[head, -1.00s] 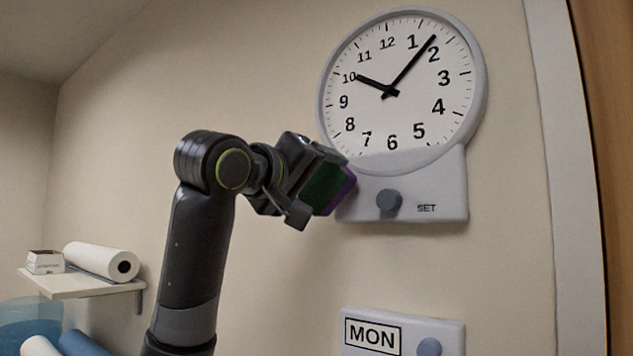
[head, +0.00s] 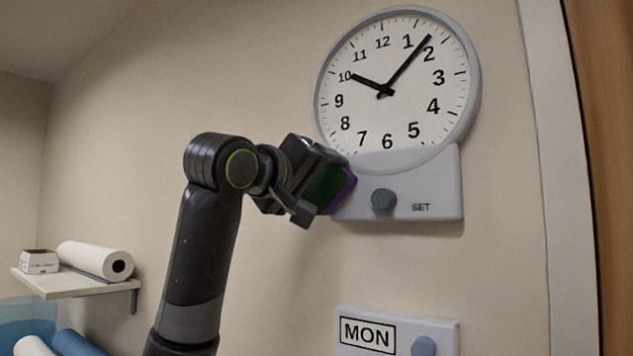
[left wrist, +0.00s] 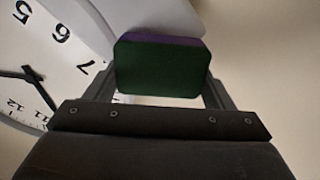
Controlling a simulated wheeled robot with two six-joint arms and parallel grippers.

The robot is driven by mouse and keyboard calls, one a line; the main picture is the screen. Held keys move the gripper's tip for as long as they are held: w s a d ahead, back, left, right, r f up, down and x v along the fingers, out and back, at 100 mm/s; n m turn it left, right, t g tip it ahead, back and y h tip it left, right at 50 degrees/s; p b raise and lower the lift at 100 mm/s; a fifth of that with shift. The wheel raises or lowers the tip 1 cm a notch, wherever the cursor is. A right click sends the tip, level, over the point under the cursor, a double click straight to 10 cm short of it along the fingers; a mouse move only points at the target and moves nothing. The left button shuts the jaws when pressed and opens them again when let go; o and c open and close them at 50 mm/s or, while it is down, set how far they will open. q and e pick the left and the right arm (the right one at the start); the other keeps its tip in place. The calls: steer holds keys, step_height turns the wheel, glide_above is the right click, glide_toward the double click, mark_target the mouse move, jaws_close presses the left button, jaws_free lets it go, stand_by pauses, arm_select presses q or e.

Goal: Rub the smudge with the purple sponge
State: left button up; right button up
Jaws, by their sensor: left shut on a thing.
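My left gripper (head: 318,186) is shut on the sponge, a block with a dark green side and a purple side. The sponge's purple edge (head: 345,191) faces the wall clock. In the left wrist view the green side of the sponge (left wrist: 162,68) fills the space between the fingers, with a thin purple strip along its top. The sponge overlaps the lower left of the clock's grey base; I cannot tell whether it touches. I cannot make out a clear smudge in either view. My right gripper is not in view.
The wall clock (head: 400,125) has a knob (head: 383,199) on its base. Below is a MON panel (head: 397,317) with another knob. A shelf (head: 75,284) at left holds a white roll (head: 95,260) and a small box (head: 38,262). A door frame stands at right.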

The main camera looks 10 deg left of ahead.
mark_target(341, 180)
arm_select(q)
steer(key=shift+s+d+b, duration=0.2)
steer(key=shift+s+d, duration=0.05)
steer(key=shift+d, duration=0.4)
steer(key=shift+s+d+b, duration=0.25)
steer(key=shift+s+d, duration=0.05)
steer(key=shift+d, duration=0.4)
steer(key=shift+s+d+b, duration=0.2)
steer(key=shift+s+d, duration=0.05)
steer(key=shift+d, duration=0.4)
steer(key=shift+w+a, duration=0.3)
steer(key=shift+a, duration=0.4)
steer(key=shift+w+a, duration=0.25)
steer(key=shift+a, duration=0.5)
steer(key=shift+w+a, duration=0.3)
steer(key=shift+a, duration=0.4)
steer(key=shift+s+d, duration=0.1)
steer(key=shift+s, duration=0.05)
steer(key=shift+s+f+b, duration=0.1)
steer(key=shift+s+b, duration=0.45)
steer(key=shift+s, duration=0.1)
steer(key=b+v, duration=0.2)
steer(key=v, duration=0.1)
steer(key=shift+s+a, duration=0.15)
steer(key=shift+a, duration=0.25)
steer(key=shift+s+a, duration=0.1)
steer(key=shift+s, duration=0.45)
